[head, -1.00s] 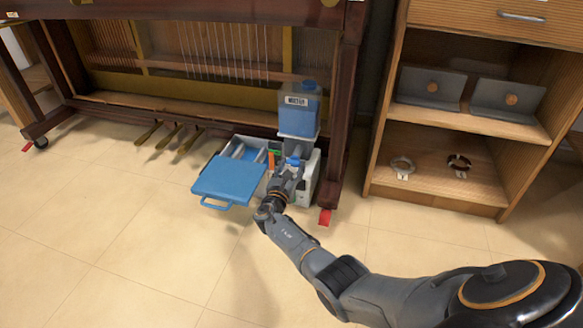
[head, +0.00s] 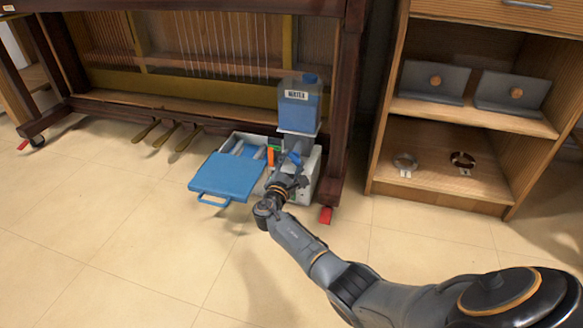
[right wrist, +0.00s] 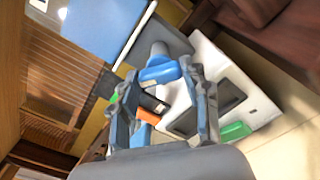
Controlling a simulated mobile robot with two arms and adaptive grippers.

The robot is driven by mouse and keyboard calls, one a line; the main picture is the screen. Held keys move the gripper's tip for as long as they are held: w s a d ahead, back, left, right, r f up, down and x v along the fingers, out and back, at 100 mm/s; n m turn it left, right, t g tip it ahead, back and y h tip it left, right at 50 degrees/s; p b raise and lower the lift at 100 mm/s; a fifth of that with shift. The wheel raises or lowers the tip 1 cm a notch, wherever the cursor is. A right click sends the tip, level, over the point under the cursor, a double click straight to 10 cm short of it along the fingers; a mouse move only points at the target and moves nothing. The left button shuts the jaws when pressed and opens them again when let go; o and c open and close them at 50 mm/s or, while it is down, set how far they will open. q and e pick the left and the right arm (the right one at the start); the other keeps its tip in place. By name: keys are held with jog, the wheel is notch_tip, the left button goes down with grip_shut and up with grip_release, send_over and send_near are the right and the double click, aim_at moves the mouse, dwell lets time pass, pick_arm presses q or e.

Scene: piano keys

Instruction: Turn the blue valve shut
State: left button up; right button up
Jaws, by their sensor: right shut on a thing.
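The blue valve (head: 295,158) is a small blue handle on the white unit below the blue water tank. In the right wrist view the blue valve (right wrist: 160,72) lies between my fingertips, below a grey round spout. My right gripper (head: 291,170) reaches down to it from the front. In the right wrist view my right gripper (right wrist: 162,76) has a finger on each side of the handle and is shut on it. The fingers partly hide the handle in the head view. My left gripper is not in view.
The blue tank (head: 300,104) stands above the white unit (head: 308,180) under the piano. A blue lid with a handle (head: 226,175) lies open at its left. Wooden shelves (head: 445,190) stand further right.

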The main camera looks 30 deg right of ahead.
jog(key=m+b, duration=0.1)
jog(key=m, duration=0.1)
jog(key=m+b, duration=0.1)
jog(key=shift+f+m, duration=0.2)
jog(key=shift+m, duration=0.2)
jog(key=shift+m+b, duration=0.3)
jog(key=shift+m, duration=0.7)
jog(key=m, duration=0.4)
jog(key=shift+r+m, duration=0.15)
jog(key=shift+m, duration=0.45)
jog(key=o, duration=1.2)
jog(key=shift+c, duration=0.2)
